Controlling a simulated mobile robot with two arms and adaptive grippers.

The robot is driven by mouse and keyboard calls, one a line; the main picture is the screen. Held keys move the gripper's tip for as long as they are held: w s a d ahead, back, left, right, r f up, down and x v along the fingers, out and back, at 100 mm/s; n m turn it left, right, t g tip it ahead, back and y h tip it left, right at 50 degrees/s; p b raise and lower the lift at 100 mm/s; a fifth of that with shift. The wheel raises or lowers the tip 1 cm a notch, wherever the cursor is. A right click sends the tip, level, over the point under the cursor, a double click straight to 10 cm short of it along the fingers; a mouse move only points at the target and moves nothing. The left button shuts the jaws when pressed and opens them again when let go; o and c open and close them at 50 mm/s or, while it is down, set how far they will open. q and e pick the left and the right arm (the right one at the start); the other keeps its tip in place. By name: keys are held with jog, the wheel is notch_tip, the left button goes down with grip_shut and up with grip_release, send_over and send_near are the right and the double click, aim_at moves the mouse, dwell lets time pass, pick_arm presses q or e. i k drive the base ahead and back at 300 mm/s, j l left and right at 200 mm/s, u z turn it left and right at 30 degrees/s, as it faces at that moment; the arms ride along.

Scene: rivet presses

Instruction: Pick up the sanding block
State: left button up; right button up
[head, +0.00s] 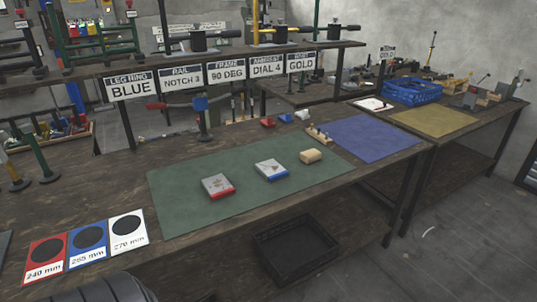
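A tan block (310,156), which looks like the sanding block, lies near the right end of the green mat (190,215) on the wooden bench. To its left on the mat is a flat box with a pale top and blue edge (271,170). Farther left is a similar box with a grey top and red edge (218,186). The tan block stands apart from both boxes, and nothing lies on it. Neither of my grippers shows in the head view.
A small wooden rack with pegs (319,135) stands just behind the tan block. A blue mat (365,138) lies to the right. Size cards (87,240) lie at front left. A raised shelf with signs (210,72) runs behind. A dark crate (297,250) sits below the bench.

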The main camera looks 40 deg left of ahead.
aim_at(311, 156)
jog(key=u, duration=1.1)
